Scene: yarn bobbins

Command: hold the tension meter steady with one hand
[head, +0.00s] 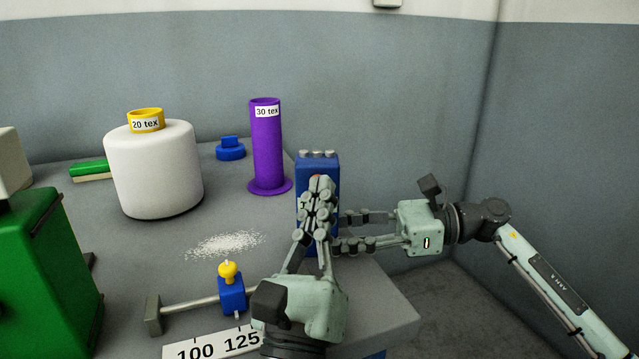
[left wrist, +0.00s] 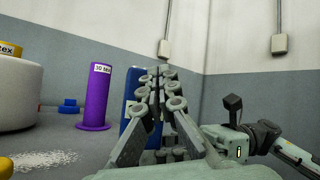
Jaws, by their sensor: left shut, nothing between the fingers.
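A blue upright box with several grey rollers on top, which I take for the tension meter (head: 318,163), stands near the table's right edge. It also shows in the left wrist view (left wrist: 132,85), partly covered by my fingers. My left gripper (head: 318,192) is shut and empty, its fingers together in front of the box; whether they touch it I cannot tell. My right gripper (head: 341,231) comes in from the right with its two fingers apart, reaching the box's right side. Its fingertips are partly hidden, so I cannot tell whether it grips the box.
A purple tube (head: 267,145) and a white bobbin (head: 153,170) stand to the left. A blue knobbed piece (head: 230,150) is behind. A blue slider (head: 232,294) on a rod, a scale plate (head: 205,349) and white grains (head: 224,244) lie in front. A green box (head: 45,270) fills the left.

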